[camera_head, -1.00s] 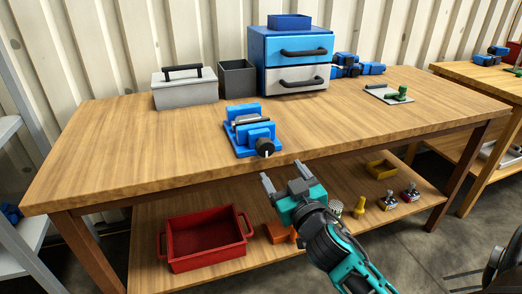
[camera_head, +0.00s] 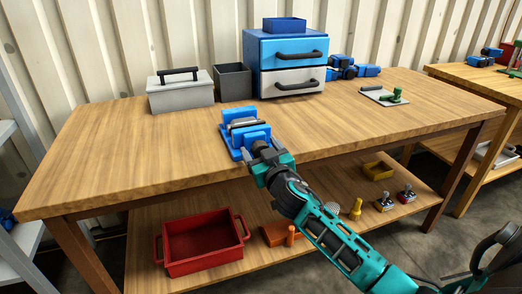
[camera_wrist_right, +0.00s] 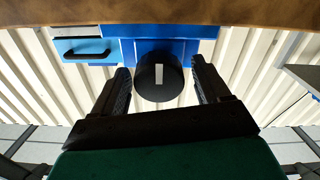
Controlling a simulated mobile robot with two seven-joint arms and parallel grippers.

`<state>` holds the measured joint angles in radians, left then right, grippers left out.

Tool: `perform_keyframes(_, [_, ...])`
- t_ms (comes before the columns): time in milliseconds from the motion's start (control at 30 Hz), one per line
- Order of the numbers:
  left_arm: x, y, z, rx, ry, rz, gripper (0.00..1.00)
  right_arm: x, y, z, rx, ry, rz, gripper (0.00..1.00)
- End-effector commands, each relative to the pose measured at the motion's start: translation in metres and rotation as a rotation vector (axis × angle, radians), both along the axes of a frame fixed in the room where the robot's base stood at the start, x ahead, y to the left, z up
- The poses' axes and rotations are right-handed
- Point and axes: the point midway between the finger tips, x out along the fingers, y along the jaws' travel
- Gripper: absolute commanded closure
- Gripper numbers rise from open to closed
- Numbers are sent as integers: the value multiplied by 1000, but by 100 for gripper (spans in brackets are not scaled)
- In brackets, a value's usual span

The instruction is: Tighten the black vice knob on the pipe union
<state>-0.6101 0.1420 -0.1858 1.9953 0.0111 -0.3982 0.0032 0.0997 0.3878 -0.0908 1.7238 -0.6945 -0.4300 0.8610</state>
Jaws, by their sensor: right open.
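The blue vice (camera_head: 232,138) stands near the front edge of the workbench, with a grey cylindrical piece (camera_head: 243,121), perhaps the pipe union, between its jaws. Its round black knob (camera_wrist_right: 159,76), with a white mark, faces the camera in the right wrist view. In the head view the knob is mostly hidden by my right gripper (camera_head: 260,152). The right gripper is open, and in the wrist view its fingers (camera_wrist_right: 161,88) stand on either side of the knob, with gaps showing. My left gripper is not in view.
A grey toolbox (camera_head: 181,95), a dark bin (camera_head: 233,82) and a drawer cabinet (camera_head: 284,60) stand at the back of the workbench (camera_head: 120,150). A board with a green part (camera_head: 389,96) lies at right. A red crate (camera_head: 202,245) is on the lower shelf.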

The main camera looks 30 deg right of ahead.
Motion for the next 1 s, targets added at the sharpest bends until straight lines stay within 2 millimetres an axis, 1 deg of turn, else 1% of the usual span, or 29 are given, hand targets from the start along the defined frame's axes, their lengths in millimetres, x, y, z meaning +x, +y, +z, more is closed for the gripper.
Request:
perform_keyframes(167, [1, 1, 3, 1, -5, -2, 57, 0, 0, 0, 0, 0, 0, 24])
perform_keyframes(700, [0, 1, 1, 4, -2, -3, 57, 0, 0, 0, 0, 1, 0, 76])
perform_keyframes(1000, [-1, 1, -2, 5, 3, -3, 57, -1, 0, 0, 28, -6, 0, 78])
